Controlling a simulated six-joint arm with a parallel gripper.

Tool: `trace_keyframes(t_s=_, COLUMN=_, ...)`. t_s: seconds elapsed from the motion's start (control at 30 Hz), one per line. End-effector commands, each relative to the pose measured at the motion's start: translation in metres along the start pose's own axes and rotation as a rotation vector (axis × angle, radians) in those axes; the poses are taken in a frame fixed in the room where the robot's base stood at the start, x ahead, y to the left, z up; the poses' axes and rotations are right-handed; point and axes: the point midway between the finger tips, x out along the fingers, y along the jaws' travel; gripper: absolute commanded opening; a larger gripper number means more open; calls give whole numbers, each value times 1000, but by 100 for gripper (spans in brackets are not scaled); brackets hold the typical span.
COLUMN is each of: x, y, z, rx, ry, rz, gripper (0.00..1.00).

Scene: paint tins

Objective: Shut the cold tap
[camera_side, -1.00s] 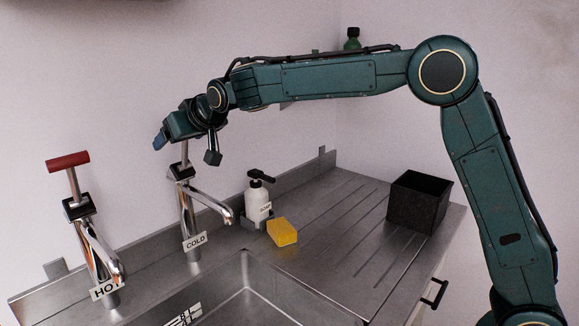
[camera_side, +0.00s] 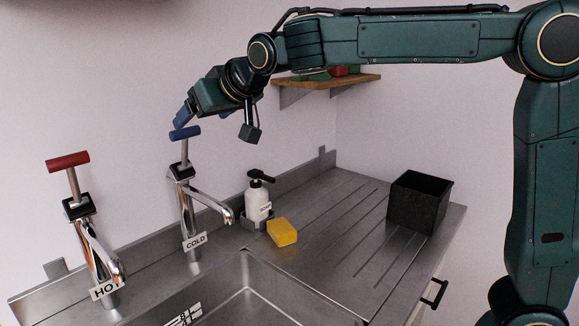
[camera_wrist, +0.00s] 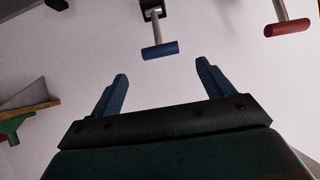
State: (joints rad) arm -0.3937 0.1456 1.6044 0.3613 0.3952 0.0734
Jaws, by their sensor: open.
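The cold tap (camera_side: 187,212) is chrome with a COLD tag and stands at the back edge of the sink. Its blue lever handle (camera_side: 184,133) sits on a tilted stem at the top. In the wrist view the blue handle (camera_wrist: 160,50) lies ahead of my fingers, centred between them and apart from both. My gripper (camera_side: 182,116) is open and empty, just above the blue handle in the side view. It also shows in the wrist view (camera_wrist: 161,90) with its two blue fingers spread. Whether a finger touches the handle is hard to tell from the side.
The hot tap (camera_side: 88,245) with a red handle (camera_side: 68,161) stands to the left. A soap bottle (camera_side: 258,203), a yellow sponge (camera_side: 282,232) and a black box (camera_side: 418,202) stand on the drainer. A wooden shelf (camera_side: 350,82) is on the wall behind my arm.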

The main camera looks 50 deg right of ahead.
Motion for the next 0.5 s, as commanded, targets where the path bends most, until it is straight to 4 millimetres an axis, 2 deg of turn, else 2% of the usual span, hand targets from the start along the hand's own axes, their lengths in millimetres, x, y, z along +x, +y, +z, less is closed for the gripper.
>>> trace_keyframes(t_s=0.13, x=-9, y=0, z=0, rx=0, ry=0, rz=0, gripper=80)
trace_keyframes(t_s=0.47, x=-11, y=0, z=0, rx=0, ry=-1, rz=0, gripper=80)
trace_keyframes(t_s=0.5, x=-11, y=0, z=0, rx=-1, ry=-1, rz=0, gripper=76)
